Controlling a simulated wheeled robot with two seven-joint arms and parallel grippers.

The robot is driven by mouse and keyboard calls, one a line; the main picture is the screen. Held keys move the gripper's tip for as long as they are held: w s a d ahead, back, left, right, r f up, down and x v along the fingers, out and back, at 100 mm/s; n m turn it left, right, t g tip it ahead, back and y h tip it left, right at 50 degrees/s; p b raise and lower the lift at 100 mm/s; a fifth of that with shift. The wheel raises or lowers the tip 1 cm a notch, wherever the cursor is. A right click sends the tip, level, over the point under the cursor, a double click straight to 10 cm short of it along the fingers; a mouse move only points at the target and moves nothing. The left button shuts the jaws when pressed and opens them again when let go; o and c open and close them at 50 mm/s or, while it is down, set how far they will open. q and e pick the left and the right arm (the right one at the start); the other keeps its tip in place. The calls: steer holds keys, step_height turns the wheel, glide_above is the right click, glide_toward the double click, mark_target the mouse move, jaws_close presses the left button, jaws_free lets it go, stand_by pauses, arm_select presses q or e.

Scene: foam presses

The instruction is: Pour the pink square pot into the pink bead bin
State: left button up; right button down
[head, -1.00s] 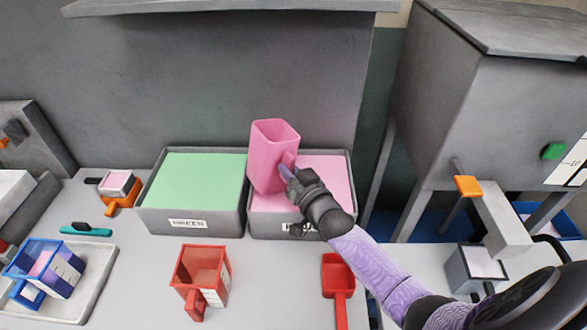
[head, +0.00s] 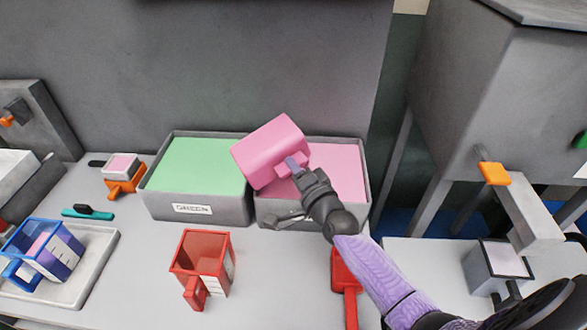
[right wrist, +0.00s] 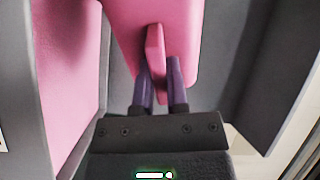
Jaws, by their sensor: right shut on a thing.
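The pink square pot (head: 270,148) is held in the air by my right gripper (head: 296,168), which is shut on its handle. The pot is strongly tilted, its mouth end toward the left, over the divide between the green bin and the pink bead bin (head: 360,200). The inside of the pot is hidden, and no falling beads show. In the right wrist view the two purple fingers pinch the pink handle (right wrist: 155,55), with pink bead fill at the left. My left gripper is not in view.
The green bead bin (head: 152,205) stands directly left of the pink one. A blue pot (head: 45,250) sits in a white tray (head: 88,285). The back wall is close behind the bins.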

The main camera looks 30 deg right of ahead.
steer(key=shift+d+f+m+b, duration=0.15)
steer(key=shift+d+m+b, duration=0.35)
steer(key=shift+m, duration=0.95)
steer(key=shift+d+f+m+b, duration=0.1)
steer(key=shift+d+m+b, duration=0.35)
steer(key=shift+m, duration=1.05)
steer(key=shift+d+f+m+b, duration=0.15)
steer(key=shift+d+m+b, duration=0.3)
steer(key=shift+m, duration=1)
steer(key=shift+d, duration=0.1)
